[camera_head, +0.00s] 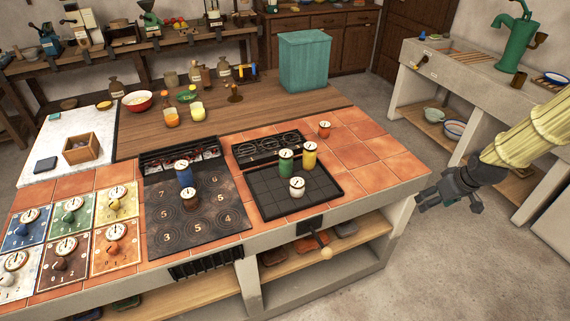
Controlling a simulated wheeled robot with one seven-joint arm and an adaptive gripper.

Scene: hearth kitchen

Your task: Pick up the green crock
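The green crock (286,163) is a small upright cylinder with a pale, dial-like top. It stands on the black gridded tray (265,204) on the island counter. A yellow crock (309,155) stands close to its right, and a white crock (297,188) stands in front of it. My gripper (449,203) is at the right, beyond the counter's right edge and well apart from the green crock. Its dark fingers look spread, with nothing seen between them.
A blue crock (186,175) stands on the dark numbered plate (200,235) to the left. An orange crock (324,129) stands behind the tray. A teal box (304,62) stands at the back. The tiles (385,175) right of the tray are clear.

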